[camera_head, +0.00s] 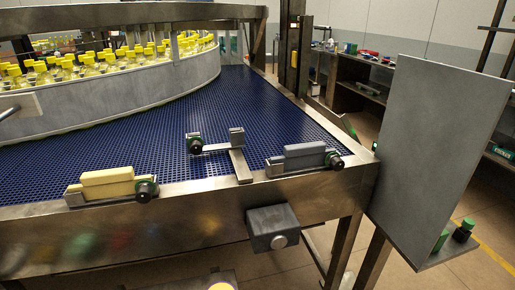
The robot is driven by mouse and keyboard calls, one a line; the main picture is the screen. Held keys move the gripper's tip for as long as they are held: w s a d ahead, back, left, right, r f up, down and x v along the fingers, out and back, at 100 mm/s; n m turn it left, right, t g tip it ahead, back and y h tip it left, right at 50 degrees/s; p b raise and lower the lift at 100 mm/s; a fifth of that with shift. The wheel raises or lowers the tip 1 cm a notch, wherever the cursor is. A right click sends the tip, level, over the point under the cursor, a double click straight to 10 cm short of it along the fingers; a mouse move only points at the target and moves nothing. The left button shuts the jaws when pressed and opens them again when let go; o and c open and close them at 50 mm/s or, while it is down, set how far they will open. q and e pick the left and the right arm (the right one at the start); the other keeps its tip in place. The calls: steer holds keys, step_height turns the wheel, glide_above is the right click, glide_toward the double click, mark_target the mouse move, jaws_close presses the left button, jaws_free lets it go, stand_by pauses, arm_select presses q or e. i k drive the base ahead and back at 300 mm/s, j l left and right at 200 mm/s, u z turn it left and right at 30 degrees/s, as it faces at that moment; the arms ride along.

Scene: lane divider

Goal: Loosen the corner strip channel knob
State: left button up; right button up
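One knob (145,191) is at the end of a yellow block (107,183) in a metal holder on the front rail. A second knob (195,146) is on a metal bracket (237,160) that reaches over the blue belt. A third knob (335,162) is at the end of a grey block (305,150), near the rail's right corner. No label shows which one is the corner strip channel knob. Neither gripper can be made out in the view.
The blue mesh belt (255,105) is bare here. Yellow-capped bottles (95,62) stand behind a curved metal wall (150,85). A grey box (272,228) hangs under the front rail (225,198). A large grey panel (440,150) stands at the right, with green and black pieces (463,232) at its foot.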

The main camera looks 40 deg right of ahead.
mark_target(337, 163)
steer(key=z, duration=1.65)
